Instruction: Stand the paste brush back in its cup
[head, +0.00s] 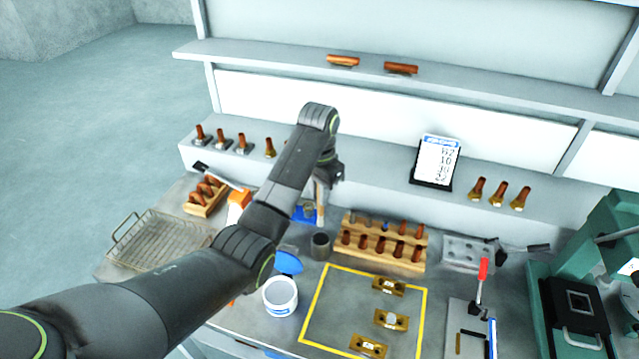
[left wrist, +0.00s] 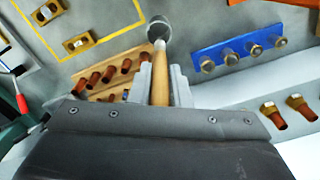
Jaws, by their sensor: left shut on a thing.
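The paste brush has a pale wooden handle (left wrist: 160,88) and hangs in my left gripper (left wrist: 160,80), whose fingers are closed on both sides of the handle. In the head view my left gripper (head: 322,188) is above the work table, and the brush (head: 321,214) points down from it, roughly upright. The small dark grey cup (head: 320,246) stands directly below. In the left wrist view the brush's pale lower end overlaps the near edge of the cup (left wrist: 160,24); I cannot tell whether it has entered. My right gripper is out of view.
A wooden rack with brown-handled stamps (head: 385,258) stands close right of the cup. A white tub (head: 280,297) and blue lid (head: 288,262) are to its front left. A blue holder (head: 305,214) is behind it. A yellow-outlined area (head: 312,318) with brass blocks lies in front.

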